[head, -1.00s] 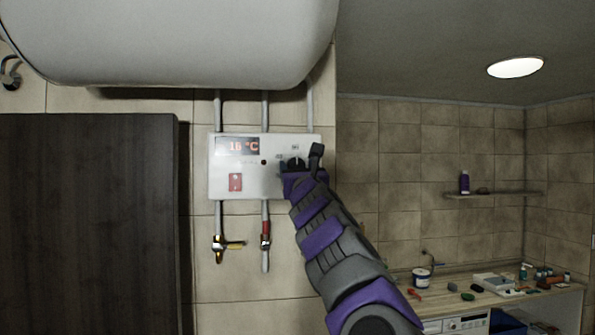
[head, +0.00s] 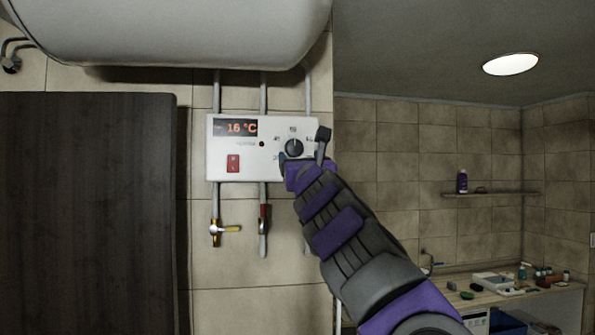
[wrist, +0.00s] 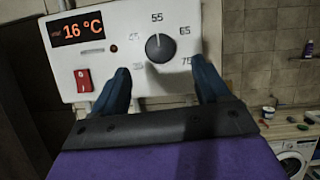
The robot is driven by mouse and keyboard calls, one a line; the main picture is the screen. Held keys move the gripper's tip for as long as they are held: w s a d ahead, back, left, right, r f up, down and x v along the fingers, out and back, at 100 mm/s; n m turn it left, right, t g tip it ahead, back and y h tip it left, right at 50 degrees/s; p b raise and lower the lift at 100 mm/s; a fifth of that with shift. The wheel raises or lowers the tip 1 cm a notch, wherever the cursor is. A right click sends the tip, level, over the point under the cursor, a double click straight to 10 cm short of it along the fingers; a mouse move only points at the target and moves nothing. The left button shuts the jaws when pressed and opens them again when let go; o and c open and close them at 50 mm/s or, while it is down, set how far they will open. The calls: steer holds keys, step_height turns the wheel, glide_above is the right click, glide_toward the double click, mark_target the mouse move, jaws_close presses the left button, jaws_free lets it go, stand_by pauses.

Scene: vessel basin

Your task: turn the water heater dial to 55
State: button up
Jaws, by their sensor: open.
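The water heater control panel (head: 222,165) is white, with a display (head: 236,128) reading 16 °C and a red switch (head: 233,164). Its round black dial (head: 294,148) also shows in the wrist view (wrist: 160,47), ringed by printed numbers with 55 at the top, 65 and 75 down the right. The dial's light mark points up, near 55. My gripper (wrist: 162,78) is open, its two fingers apart below the dial, one at lower left and one at lower right. The dial stands clear between and above the tips.
The white heater tank (head: 180,35) hangs above the panel. Pipes with a yellow-handled valve (head: 216,231) run below it. A dark cabinet (head: 85,210) stands at left. A counter (head: 535,298) with several small items and a shelf (head: 490,194) are at right.

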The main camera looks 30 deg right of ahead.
steer(key=b+v, duration=0.5)
steer(key=v, duration=0.5)
steer(key=shift+s+f+b, duration=0.15)
steer(key=shift+s+b, duration=0.1)
steer(key=shift+b, duration=0.1)
steer(key=shift+a, duration=0.1)
